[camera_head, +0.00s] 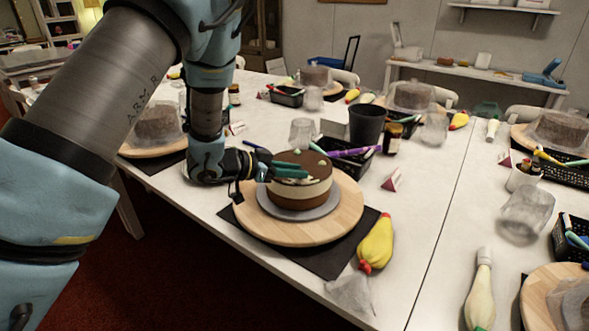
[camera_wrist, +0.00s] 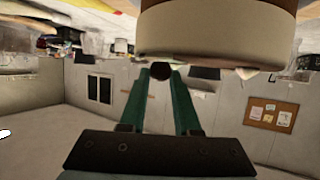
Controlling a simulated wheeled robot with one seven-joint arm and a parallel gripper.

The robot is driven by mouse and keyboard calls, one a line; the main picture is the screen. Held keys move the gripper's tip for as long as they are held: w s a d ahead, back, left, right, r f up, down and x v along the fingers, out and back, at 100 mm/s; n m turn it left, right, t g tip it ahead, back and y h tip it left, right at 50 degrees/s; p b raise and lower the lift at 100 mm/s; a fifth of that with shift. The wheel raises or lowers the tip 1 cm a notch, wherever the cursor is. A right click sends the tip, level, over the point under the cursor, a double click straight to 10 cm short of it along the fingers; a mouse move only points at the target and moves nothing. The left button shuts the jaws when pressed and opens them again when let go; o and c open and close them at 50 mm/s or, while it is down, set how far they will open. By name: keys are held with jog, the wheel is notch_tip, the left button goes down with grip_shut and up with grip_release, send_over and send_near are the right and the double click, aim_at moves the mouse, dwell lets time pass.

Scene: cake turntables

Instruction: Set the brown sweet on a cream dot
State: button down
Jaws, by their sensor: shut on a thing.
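The cake (camera_head: 300,192), with a brown top and a pale band around its side, stands on a grey board on a round wooden turntable (camera_head: 350,212). Small pale cream dots (camera_head: 297,151) show on its top. My gripper (camera_head: 306,174) reaches in from the left, low over the cake top. In the wrist view, its green fingers are shut on the round dark brown sweet (camera_wrist: 160,71) at their tips. The cake side (camera_wrist: 215,35) appears upside down there, with a cream dot (camera_wrist: 246,73) at its edge. The head view does not clearly show the sweet; whether it touches a dot cannot be told.
Bare white table (camera_head: 425,215) lies to the right.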

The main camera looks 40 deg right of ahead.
jog(key=shift+f, duration=0.2)
jog(key=c, duration=0.6)
grip_release()
jog(key=shift+r, duration=0.2)
jog(key=b+v, duration=0.2)
jog(key=v, duration=1)
